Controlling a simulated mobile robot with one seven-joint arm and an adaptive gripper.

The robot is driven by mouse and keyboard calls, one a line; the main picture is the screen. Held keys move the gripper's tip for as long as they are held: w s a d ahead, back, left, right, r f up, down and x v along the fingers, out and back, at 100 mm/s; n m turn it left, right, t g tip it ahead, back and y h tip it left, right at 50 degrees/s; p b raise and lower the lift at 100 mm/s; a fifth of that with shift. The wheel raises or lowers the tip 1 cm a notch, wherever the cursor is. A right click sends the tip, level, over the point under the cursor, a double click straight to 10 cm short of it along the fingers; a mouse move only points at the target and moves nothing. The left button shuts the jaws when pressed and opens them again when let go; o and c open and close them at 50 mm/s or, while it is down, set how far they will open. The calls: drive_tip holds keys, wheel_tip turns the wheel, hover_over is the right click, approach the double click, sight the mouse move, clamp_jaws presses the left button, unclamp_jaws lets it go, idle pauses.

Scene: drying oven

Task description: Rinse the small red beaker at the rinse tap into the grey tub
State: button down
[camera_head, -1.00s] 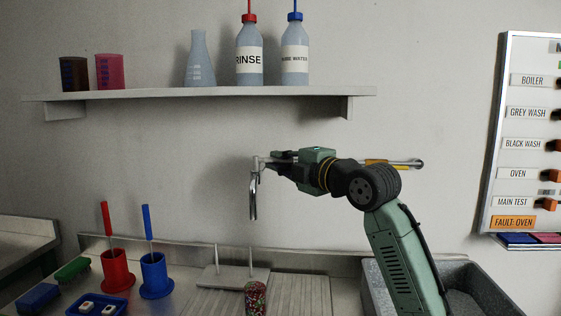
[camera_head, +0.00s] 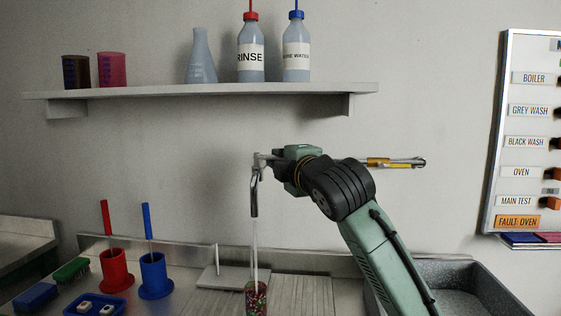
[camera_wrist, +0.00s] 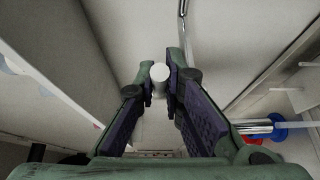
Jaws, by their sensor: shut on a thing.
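A rinse tap with a hooked metal spout (camera_head: 254,198) is on the wall, and a thin stream of water falls from it. A small beaker with red and multicoloured specks (camera_head: 256,301) stands upright under the stream, its bottom cut off by the picture edge. My gripper (camera_head: 268,159) is at the top of the tap, away from the beaker. In the wrist view my gripper (camera_wrist: 160,78) is shut on a pale round knob (camera_wrist: 160,73). The grey speckled tub (camera_head: 478,287) is at the lower right, partly behind my arm.
A red-pink beaker (camera_head: 111,70), a dark beaker (camera_head: 76,72), a flask (camera_head: 201,58) and two bottles stand on the shelf (camera_head: 200,90). Red (camera_head: 116,271) and blue (camera_head: 154,276) brush holders stand left of the ribbed drainer (camera_head: 305,294). A peg rack (camera_head: 222,274) stands behind the beaker.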

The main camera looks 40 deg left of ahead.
drive_tip(key=c, duration=1.7)
unclamp_jaws()
drive_tip(key=v, duration=1.2)
